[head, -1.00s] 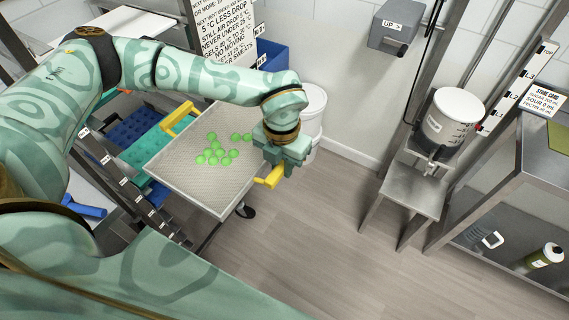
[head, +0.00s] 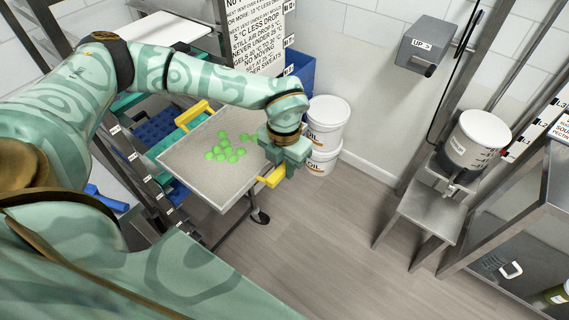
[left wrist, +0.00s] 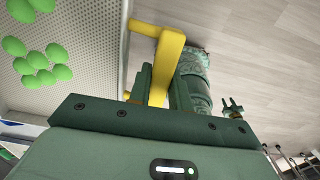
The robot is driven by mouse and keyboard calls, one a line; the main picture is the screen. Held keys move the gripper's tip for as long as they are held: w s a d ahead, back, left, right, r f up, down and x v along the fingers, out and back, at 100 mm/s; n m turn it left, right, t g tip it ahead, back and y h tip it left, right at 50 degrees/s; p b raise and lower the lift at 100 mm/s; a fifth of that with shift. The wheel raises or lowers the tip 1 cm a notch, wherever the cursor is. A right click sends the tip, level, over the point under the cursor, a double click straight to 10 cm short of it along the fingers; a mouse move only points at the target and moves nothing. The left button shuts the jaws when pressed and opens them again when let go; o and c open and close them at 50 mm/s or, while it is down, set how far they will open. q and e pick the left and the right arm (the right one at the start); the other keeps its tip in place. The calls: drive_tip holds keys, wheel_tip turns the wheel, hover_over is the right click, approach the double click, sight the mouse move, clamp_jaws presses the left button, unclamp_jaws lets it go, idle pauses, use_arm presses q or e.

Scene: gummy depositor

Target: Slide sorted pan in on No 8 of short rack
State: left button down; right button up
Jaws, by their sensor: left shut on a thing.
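The pan (head: 190,165) is a pale, shallow tray with light green round gummies (head: 222,148) grouped on it. A yellow handle (head: 272,178) sits at its right edge and another yellow handle (head: 193,114) at its far left. My left gripper (head: 277,168) is shut on the right handle, which also shows between its fingers in the left wrist view (left wrist: 160,75). The pan is held up beside the short rack (head: 140,163), overlapping it in the head view. I cannot tell if its far edge is inside a slot. The rack's slot numbers are too small to read. My right gripper is not clearly seen.
Blue (head: 155,128) and teal trays lie in the rack behind the pan. White oil buckets (head: 327,118) stand behind my left gripper. A metal stand (head: 425,215) with a white pot is at right. The floor (head: 310,240) between is clear.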

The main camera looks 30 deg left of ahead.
sight(217, 134)
use_arm(q)
drive_tip(key=shift+w+a+p, duration=0.2)
drive_tip(key=shift+a+p, duration=0.25)
drive_tip(key=shift+a, duration=2.15)
drive_tip(key=shift+w+a+f+p, duration=0.1)
drive_tip(key=shift+w+a+p, duration=0.15)
drive_tip(key=shift+a, duration=1.85)
drive_tip(key=shift+w+a+p, duration=0.1)
drive_tip(key=shift+a+p, duration=0.1)
drive_tip(key=shift+a, duration=1.9)
drive_tip(key=shift+w+a+f, duration=0.1)
drive_tip(key=shift+w+a, duration=0.1)
drive_tip(key=shift+a, duration=2.2)
drive_tip(key=shift+w+a+f, duration=0.1)
drive_tip(key=shift+w+a, duration=0.05)
drive_tip(key=shift+a, duration=2.2)
